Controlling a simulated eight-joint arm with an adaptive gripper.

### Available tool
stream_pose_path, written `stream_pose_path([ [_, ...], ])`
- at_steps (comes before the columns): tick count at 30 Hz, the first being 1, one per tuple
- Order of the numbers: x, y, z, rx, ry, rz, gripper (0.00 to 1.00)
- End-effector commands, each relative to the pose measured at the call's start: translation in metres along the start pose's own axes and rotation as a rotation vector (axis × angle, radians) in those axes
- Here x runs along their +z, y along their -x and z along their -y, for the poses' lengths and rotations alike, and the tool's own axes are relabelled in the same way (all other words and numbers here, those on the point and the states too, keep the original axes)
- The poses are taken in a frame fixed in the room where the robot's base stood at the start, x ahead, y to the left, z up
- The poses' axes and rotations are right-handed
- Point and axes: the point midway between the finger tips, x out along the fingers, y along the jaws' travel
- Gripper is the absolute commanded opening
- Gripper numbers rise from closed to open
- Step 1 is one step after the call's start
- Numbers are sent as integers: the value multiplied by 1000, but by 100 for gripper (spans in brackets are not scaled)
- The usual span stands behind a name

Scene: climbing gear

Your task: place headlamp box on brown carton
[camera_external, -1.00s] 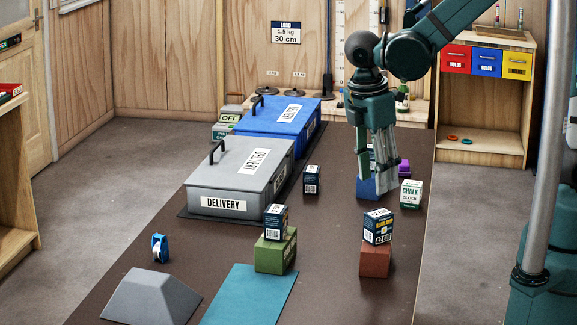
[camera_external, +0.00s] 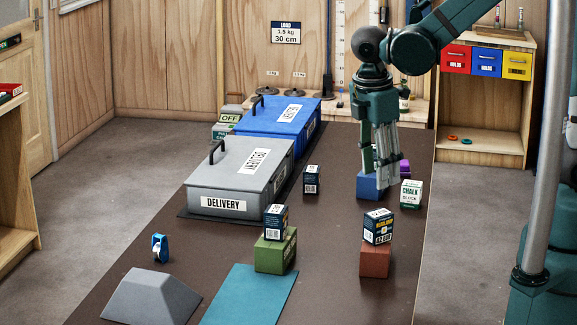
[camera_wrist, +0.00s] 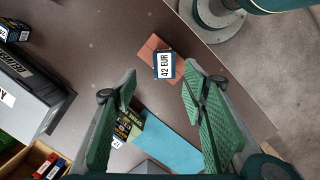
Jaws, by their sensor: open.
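The headlamp box (camera_external: 378,228), dark with a white top and a "42 EUR" label, stands upright on the reddish-brown carton (camera_external: 375,262) in the external view. In the wrist view the box (camera_wrist: 164,66) shows between and beyond my fingertips, with part of the brown carton (camera_wrist: 154,43) around it. My gripper (camera_external: 377,182) is open and empty, pointing down behind and above this stack, apart from it. Its fingers (camera_wrist: 157,76) frame the box in the wrist view. A similar dark box (camera_external: 275,220) stands on a green carton (camera_external: 275,252).
Another dark box (camera_external: 311,179) stands on the table. A blue carton (camera_external: 368,187) is close behind my fingers, with a chalk box (camera_external: 411,194) to its right. A grey delivery box (camera_external: 240,182), a blue lidded box (camera_external: 280,120) and a teal mat (camera_external: 248,298) also occupy the table.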

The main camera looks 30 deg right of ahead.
Motion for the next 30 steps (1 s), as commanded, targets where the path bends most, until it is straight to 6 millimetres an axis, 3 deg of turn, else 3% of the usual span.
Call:
stream_pose_path([
  [18,110,43,-41,115,-526,-187,42],
  [30,186,67,-51,199,-896,-324,42],
])
